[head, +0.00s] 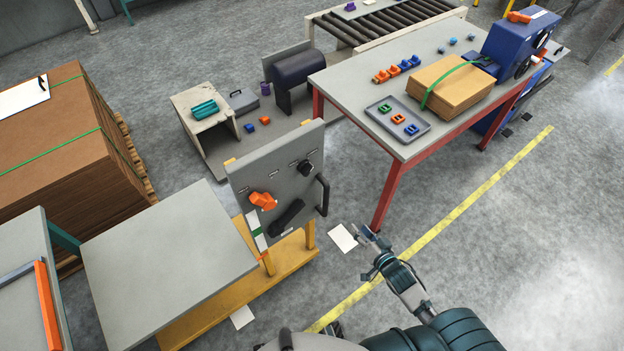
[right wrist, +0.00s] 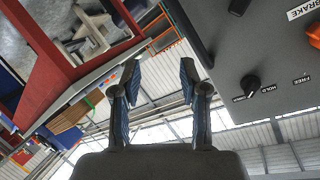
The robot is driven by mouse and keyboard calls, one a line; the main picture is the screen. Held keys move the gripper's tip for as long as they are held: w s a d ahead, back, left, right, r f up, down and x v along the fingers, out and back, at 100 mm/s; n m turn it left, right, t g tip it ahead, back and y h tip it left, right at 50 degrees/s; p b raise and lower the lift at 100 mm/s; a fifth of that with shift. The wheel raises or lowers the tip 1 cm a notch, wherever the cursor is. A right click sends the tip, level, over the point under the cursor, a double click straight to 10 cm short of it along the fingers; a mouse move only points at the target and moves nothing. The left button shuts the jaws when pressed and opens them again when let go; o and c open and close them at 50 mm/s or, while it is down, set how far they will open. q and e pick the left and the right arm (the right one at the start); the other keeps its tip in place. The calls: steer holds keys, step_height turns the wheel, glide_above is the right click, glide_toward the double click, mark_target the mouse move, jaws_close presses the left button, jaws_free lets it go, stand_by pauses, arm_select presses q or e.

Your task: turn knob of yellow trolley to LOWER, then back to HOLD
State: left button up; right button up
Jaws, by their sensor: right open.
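The yellow trolley (head: 290,252) stands left of centre in the head view, with an upright grey control panel (head: 243,180). A black knob (head: 306,168) is near the panel's upper right, and an orange knob (head: 262,201) is at its left. In the right wrist view the black knob (right wrist: 250,84) sits beside a HOLD label; the label on its other side is too small to read. My right gripper (head: 362,236) is open and empty, to the right of the panel and apart from it. Its two fingers (right wrist: 159,80) show spread in the wrist view. My left gripper is not in view.
A black handle (head: 323,194) juts from the panel's right edge. A red-legged table (head: 345,85) with a tray (head: 412,131) and a strapped box stands behind my right gripper. Stacked cardboard (head: 60,150) is at far left. Floor right of the yellow line is clear.

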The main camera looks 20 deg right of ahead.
steer(key=s+a+r+t+y+b, duration=0.1)
steer(key=a+r+y, duration=0.15)
steer(key=r, duration=0.55)
steer(key=s+a+r+t+y, duration=0.15)
steer(key=a+r, duration=0.25)
steer(key=r, duration=0.4)
glide_toward(309, 173)
steer(key=x, duration=0.9)
steer(key=shift+d, duration=0.1)
jaws_close()
